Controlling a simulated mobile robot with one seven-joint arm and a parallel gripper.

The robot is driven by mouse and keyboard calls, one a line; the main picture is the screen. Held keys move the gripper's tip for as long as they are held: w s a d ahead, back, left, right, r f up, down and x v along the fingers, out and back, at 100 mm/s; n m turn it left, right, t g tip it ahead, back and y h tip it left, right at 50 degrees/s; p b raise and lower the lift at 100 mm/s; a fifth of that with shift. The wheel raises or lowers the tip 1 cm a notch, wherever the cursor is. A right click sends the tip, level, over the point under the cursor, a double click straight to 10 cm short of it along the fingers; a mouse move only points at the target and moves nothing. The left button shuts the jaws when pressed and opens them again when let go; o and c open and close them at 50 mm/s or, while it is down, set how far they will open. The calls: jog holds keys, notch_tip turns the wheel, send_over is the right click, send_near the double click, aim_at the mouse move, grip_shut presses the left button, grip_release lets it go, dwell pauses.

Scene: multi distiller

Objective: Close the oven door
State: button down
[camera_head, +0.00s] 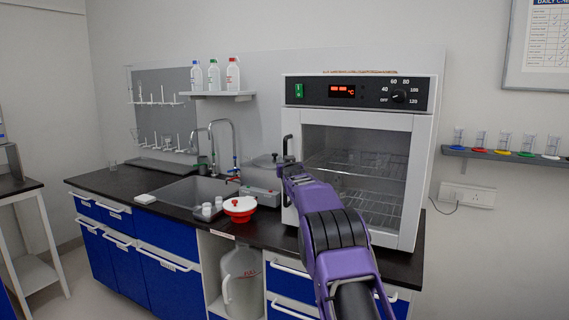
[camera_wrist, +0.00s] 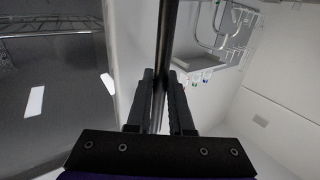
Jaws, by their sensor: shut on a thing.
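The white oven (camera_head: 365,108) stands on the dark counter at the right, with a black control panel on top. Its glass door (camera_head: 355,145) covers the front and looks flush or nearly flush; I cannot tell if a small gap is left. Wire racks show through the glass. The black upright handle (camera_head: 287,144) is on the door's left edge. My gripper (camera_head: 287,168) is at this handle. In the wrist view my gripper's fingers (camera_wrist: 160,88) are shut on the dark handle bar (camera_wrist: 168,35), one on each side. The arm hides the oven's lower left front.
A red-and-white round container (camera_head: 239,208) and a grey box (camera_head: 260,196) stand on the counter left of the oven. The sink (camera_head: 195,190) is further left. A shelf with bottles (camera_head: 218,95) is on the wall. Blue drawers (camera_head: 170,275) lie below the counter.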

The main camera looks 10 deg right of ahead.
jog(key=shift+w+d+r, duration=0.15)
jog(key=shift+w, duration=0.05)
jog(key=c, duration=0.8)
grip_release()
jog(key=shift+d, duration=0.1)
jog(key=shift+d, duration=0.1)
jog(key=shift+s+f, duration=0.1)
jog(key=shift+f, duration=0.1)
jog(key=s+a+b, duration=0.1)
jog(key=s+b, duration=0.1)
jog(key=s, duration=1.5)
jog(key=shift+a, duration=0.25)
jog(key=shift+r, duration=0.1)
